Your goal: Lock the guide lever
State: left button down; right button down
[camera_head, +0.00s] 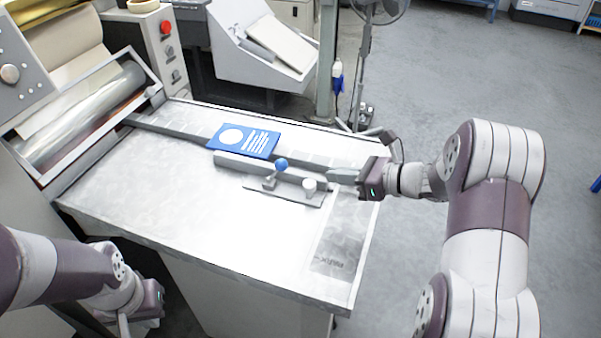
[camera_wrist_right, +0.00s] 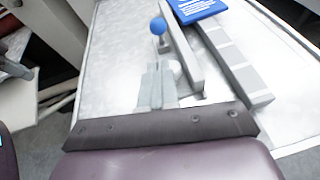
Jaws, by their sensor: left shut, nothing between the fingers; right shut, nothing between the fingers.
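The guide lever with its blue ball knob (camera_head: 281,165) stands on a small grey base plate (camera_head: 262,190) on the metal table. A pale round knob (camera_head: 309,184) sits on the same plate, right of the lever. My right gripper (camera_head: 334,176) is shut and empty, just right of the pale knob, pointing left toward the lever. In the right wrist view the blue knob (camera_wrist_right: 158,26) shows beyond my shut fingertips (camera_wrist_right: 157,72), apart from them; the pale knob is partly hidden behind the fingers. My left gripper (camera_head: 150,303) is shut and low beside the table's front left edge, its fingertips hardly visible.
A roller machine (camera_head: 85,110) stands at the left, with a red-button control box (camera_head: 165,45). A fan stand (camera_head: 362,70) is behind the table. The table's front is clear.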

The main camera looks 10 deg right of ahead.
jog(key=p, duration=0.3)
send_near(276, 171)
jog(key=shift+w+a+f, duration=0.3)
jog(key=shift+w+a, duration=0.05)
jog(key=shift+w, duration=0.2)
jog(key=shift+w+a+f, duration=0.3)
jog(key=shift+w+a, duration=0.1)
jog(key=shift+w, duration=0.1)
jog(key=shift+w+a+f, duration=0.25)
jog(key=shift+w+a, duration=0.05)
jog(key=shift+a, duration=0.05)
jog(key=shift+r, duration=0.1)
